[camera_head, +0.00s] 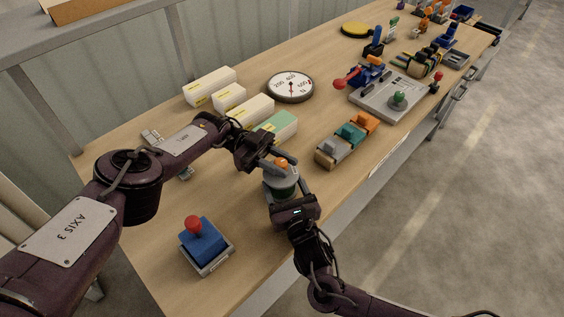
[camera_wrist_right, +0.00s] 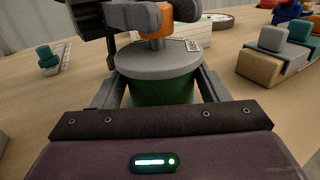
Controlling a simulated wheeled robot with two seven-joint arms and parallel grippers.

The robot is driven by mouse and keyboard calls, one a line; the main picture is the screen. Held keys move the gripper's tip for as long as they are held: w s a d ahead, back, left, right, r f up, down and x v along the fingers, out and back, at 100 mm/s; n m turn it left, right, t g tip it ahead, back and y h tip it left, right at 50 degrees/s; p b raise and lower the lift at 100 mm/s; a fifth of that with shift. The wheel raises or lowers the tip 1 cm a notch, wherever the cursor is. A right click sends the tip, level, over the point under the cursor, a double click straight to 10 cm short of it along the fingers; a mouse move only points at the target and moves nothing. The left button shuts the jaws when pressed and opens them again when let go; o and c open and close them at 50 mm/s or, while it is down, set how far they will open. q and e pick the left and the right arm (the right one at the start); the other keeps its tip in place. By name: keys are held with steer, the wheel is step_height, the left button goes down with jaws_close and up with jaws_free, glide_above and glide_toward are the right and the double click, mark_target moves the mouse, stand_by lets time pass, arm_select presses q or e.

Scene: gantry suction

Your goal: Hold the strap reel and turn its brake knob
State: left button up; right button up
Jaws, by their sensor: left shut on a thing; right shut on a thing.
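The strap reel (camera_head: 284,186) is a green drum with a grey top, upright on the wooden table; in the right wrist view the reel (camera_wrist_right: 160,76) fills the middle. Its orange brake knob (camera_head: 281,162) sits on top and also shows in the right wrist view (camera_wrist_right: 163,20). My left gripper (camera_head: 272,163) is shut on the knob, its fingers on either side of it. My right gripper (camera_head: 284,196) is shut on the drum from the near side, one finger along each side; the fingers also show in the right wrist view (camera_wrist_right: 158,92).
A blue block with a red knob (camera_head: 205,241) stands at the near left. Boxes with white and green tops (camera_head: 276,125) and a round dial (camera_head: 290,87) lie behind. A row of colored blocks (camera_head: 346,140) and a grey lever panel (camera_head: 389,98) are to the right, near the table edge.

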mark_target(280, 161)
arm_select(q)
steer(key=shift+w+a, duration=0.2)
steer(key=shift+w, duration=0.05)
steer(key=o, duration=0.8)
steer(key=shift+c, duration=0.2)
steer(key=shift+o, duration=1)
steer(key=shift+s, duration=0.1)
steer(key=shift+s+d, duration=0.1)
steer(key=shift+r, duration=0.15)
step_height(280, 161, up, 10)
steer(key=shift+f, duration=0.1)
